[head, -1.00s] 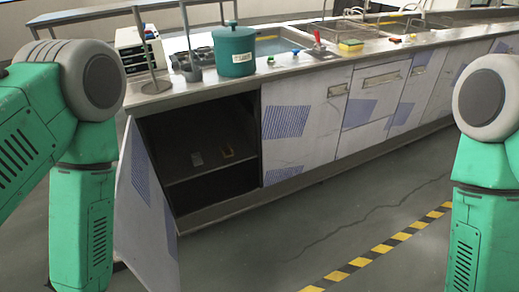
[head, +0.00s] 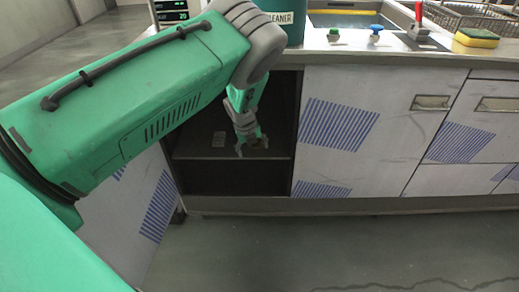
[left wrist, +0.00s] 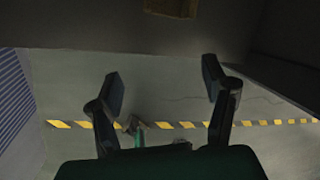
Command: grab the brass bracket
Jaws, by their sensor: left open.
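The left gripper (head: 251,147) is inside the open cabinet, above its shelf, with its fingers pointing down. In the left wrist view its two fingers (left wrist: 164,82) are spread wide with nothing between them. A brownish-yellow piece, which looks like the brass bracket (left wrist: 170,8), shows at the top edge of that view, beyond the fingertips and apart from them; it is partly cut off. In the head view the gripper covers the bracket's place on the shelf. The right gripper is out of view.
The open door (head: 130,215) hangs at left. A green canister (head: 285,18), knobs and a sponge (head: 477,38) stand on the counter above. The floor in front is clear.

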